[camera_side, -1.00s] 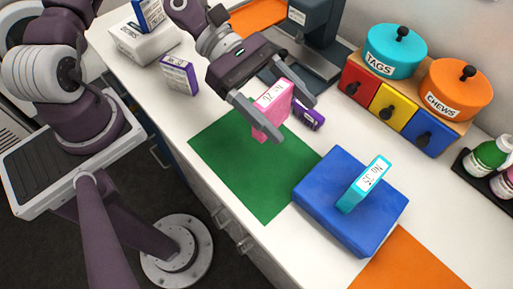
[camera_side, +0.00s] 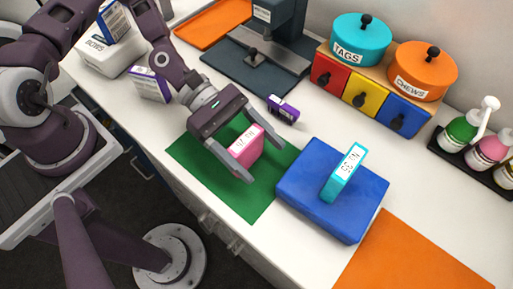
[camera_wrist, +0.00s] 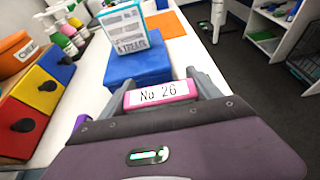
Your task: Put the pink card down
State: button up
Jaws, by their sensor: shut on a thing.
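The pink card (camera_side: 245,147), labelled "No. 26", is between the fingers of my gripper (camera_side: 232,160), which is shut on it. It is over the green mat (camera_side: 257,203) in the side view. I cannot tell whether its lower edge touches the mat. In the wrist view the pink card (camera_wrist: 160,93) shows its label between the two fingers of my gripper (camera_wrist: 162,88). A blue block (camera_side: 310,205) lies to the right of the green mat, with a cyan card (camera_side: 343,173) standing on it. They also show in the wrist view, the blue block (camera_wrist: 150,65) and the cyan card (camera_wrist: 125,30).
A purple item (camera_side: 283,108) lies behind my gripper. A purple-and-white box (camera_side: 152,84) stands to the left. Coloured drawers (camera_side: 362,95) with two lidded pots stand at the back. Bottles (camera_side: 462,130) stand at the right. An orange mat (camera_side: 410,262) lies clear at the front right.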

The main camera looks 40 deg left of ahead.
jog(key=o, duration=1.5)
jog(key=v, duration=0.7)
jog(key=shift+r, duration=0.15)
jog(key=shift+c, duration=0.2)
jog(key=shift+a+r, duration=0.1)
jog(key=shift+a, duration=0.15)
jog(key=c, duration=0.8)
jog(key=shift+c, duration=0.2)
